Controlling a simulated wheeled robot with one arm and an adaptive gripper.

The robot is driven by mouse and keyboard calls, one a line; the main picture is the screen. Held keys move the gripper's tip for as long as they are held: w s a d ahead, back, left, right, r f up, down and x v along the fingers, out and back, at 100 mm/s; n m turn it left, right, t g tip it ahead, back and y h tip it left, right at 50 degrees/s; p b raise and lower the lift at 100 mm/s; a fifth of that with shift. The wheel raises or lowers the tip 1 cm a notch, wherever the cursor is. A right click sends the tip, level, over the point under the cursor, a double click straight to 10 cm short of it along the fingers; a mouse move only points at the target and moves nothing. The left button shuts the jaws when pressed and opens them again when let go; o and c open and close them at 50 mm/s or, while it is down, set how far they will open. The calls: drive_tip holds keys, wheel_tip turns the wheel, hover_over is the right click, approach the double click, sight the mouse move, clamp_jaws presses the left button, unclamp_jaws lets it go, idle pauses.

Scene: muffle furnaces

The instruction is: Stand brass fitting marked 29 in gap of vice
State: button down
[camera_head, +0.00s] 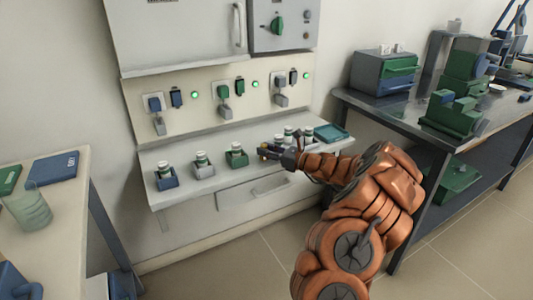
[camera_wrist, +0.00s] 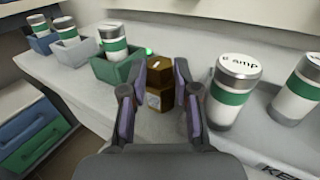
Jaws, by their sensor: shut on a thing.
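A brown, brass-coloured fitting (camera_wrist: 159,76) is between my gripper's fingers (camera_wrist: 159,98) in the wrist view. My gripper is shut on it, above or near the pale shelf; I cannot tell if it touches the shelf. A small pale label shows on the fitting, but its marking is too small to read. In the head view my gripper (camera_head: 273,153) is at the shelf under the furnace panel. A green blocky device (camera_head: 452,114) on the dark bench at right looks like the vice; its gap is not clear from here.
White canisters with green bands stand on the shelf (camera_head: 213,184), several in small boxes left of my gripper, others close on its right (camera_wrist: 233,88). The dark bench (camera_head: 398,115) also holds a drawer box (camera_head: 370,75). Open floor lies between the shelf and bench.

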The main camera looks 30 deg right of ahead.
drive_tip(key=shift+f, duration=0.3)
drive_tip(key=c, duration=1.1)
unclamp_jaws()
drive_tip(key=shift+c, duration=0.2)
